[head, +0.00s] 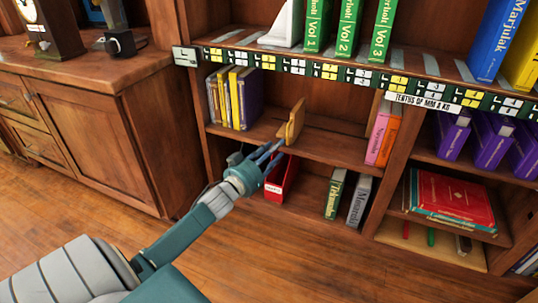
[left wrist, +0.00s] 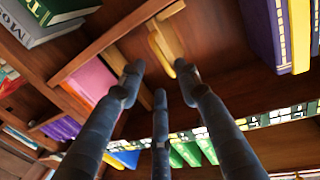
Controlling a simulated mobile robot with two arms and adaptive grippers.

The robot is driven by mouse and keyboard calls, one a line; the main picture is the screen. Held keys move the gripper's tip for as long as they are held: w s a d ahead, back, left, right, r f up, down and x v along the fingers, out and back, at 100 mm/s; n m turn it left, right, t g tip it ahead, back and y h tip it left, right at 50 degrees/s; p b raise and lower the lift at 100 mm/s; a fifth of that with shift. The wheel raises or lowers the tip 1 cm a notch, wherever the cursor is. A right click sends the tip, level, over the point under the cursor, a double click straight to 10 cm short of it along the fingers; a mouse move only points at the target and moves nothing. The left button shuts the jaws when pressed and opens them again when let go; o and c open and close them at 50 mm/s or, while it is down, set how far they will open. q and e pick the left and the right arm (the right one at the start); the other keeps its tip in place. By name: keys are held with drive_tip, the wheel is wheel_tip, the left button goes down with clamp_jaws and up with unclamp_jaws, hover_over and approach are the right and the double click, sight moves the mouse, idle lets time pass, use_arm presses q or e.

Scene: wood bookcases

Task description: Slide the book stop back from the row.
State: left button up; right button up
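A light wooden book stop (head: 291,124) with an upright plate stands on the middle shelf. It also shows in the left wrist view (left wrist: 160,45), beyond the fingertips. A row of yellow and purple books (head: 240,98) stands to its left, with a gap between. My left gripper (head: 270,155) is at the shelf's front edge, just below and in front of the stop. In the left wrist view its fingers (left wrist: 160,80) are spread and empty, with the stop ahead of the gap between them; I cannot tell whether any finger touches it. My right gripper is out of view.
Pink and orange books (head: 382,135) stand at the shelf's right end. A red binder (head: 282,182) sits on the shelf below, close to my gripper. A white wedge-shaped bookend (head: 287,25) and green volumes (head: 348,28) stand above.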

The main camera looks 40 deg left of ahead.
use_arm(q)
drive_tip(key=shift+s+d, duration=0.1)
drive_tip(key=shift+s, duration=1.45)
